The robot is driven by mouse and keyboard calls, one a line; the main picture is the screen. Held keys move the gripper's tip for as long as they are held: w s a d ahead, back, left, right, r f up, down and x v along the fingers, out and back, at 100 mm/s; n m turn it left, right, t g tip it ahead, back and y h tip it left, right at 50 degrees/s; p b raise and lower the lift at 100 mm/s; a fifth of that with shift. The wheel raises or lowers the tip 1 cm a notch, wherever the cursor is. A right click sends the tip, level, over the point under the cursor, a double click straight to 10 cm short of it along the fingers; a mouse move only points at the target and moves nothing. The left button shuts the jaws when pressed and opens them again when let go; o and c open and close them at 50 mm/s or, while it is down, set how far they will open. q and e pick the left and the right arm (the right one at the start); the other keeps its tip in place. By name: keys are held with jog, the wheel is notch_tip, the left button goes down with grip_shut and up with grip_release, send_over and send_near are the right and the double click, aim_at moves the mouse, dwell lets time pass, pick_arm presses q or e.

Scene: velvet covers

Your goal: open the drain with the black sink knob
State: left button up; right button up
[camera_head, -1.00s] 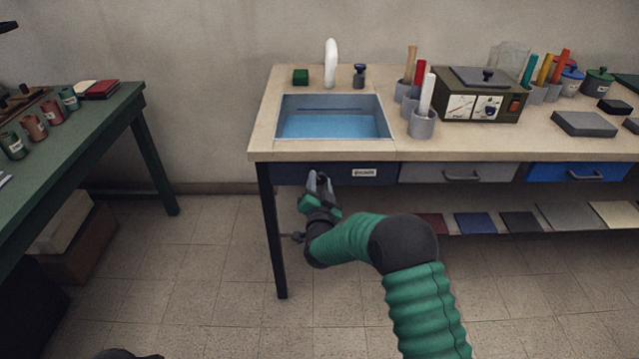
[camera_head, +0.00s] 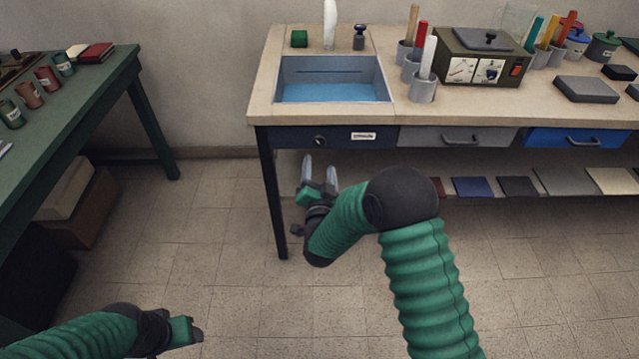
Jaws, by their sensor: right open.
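The sink (camera_head: 330,68) is a grey basin set in the beige counter, with blue water (camera_head: 332,92) in its bottom. A round black knob (camera_head: 319,140) sits on the dark front panel below the sink, left of a white label (camera_head: 363,136). My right gripper (camera_head: 319,168) is open and empty, just below and in front of that knob, with visible space between them. My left gripper (camera_head: 190,332) is low at the bottom left, far from the sink; its jaws are too small and dark to read. The drain itself cannot be made out.
Tool cups (camera_head: 423,88) and a control box (camera_head: 485,57) stand to the right. A green table (camera_head: 95,98) is at the left; open floor lies between.

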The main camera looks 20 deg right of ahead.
jog(key=v, duration=0.7)
jog(key=shift+s+p, duration=0.35)
jog(key=shift+a, duration=0.15)
jog(key=n+b, duration=0.5)
jog(key=n, duration=0.1)
send_near(319, 144)
jog(key=x, duration=0.9)
jog(key=shift+f, duration=0.1)
jog(key=shift+w, duration=0.3)
